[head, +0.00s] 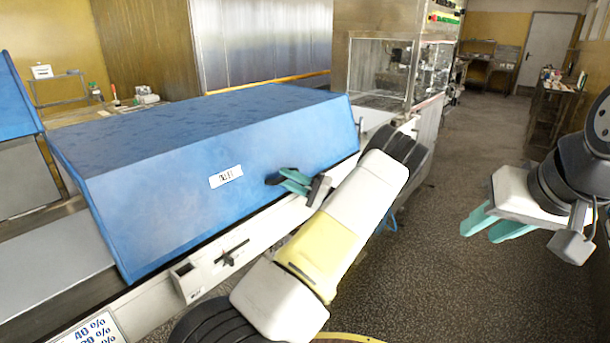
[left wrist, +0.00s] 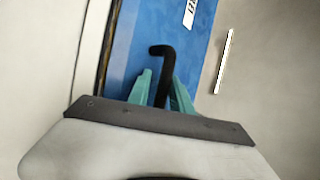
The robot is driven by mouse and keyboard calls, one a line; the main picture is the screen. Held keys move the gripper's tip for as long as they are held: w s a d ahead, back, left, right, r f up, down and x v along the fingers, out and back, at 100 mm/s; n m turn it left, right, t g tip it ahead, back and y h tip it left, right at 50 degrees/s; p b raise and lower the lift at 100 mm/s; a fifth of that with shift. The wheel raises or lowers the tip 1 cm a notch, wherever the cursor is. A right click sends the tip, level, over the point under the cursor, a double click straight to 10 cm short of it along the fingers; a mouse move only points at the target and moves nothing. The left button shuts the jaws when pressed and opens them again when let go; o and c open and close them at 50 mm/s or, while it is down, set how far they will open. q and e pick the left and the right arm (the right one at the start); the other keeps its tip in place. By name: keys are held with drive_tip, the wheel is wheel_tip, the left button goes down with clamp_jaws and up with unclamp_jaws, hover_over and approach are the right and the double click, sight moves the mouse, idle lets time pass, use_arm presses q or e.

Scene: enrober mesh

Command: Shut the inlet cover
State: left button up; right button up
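The large blue cover (head: 160,190) sits on the machine's white frame at left, with a small white label (head: 226,176) on its front face. The label's lettering is too small to read surely. A black bent handle (left wrist: 162,65) stands out from the blue face in the left wrist view. My left gripper (head: 290,182) is at the cover's lower front, right of the label, its teal fingers (left wrist: 162,90) on either side of the handle. Whether both fingers press on it is unclear. My right gripper (head: 490,225) is open and empty over the floor, far right.
A white rail with a black latch (head: 232,252) runs below the cover. Another blue hood (head: 15,100) stands at the far left. A clear-walled cabinet (head: 378,70) stands behind the cover's right end. The dark floor (head: 475,120) on the right is open.

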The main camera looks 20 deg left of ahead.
use_arm(q)
drive_tip(key=shift+f, duration=0.45)
drive_tip(key=v, duration=0.7)
drive_tip(key=shift+d+r, duration=0.3)
drive_tip(key=shift+d, duration=0.15)
drive_tip(key=shift+d, duration=0.1)
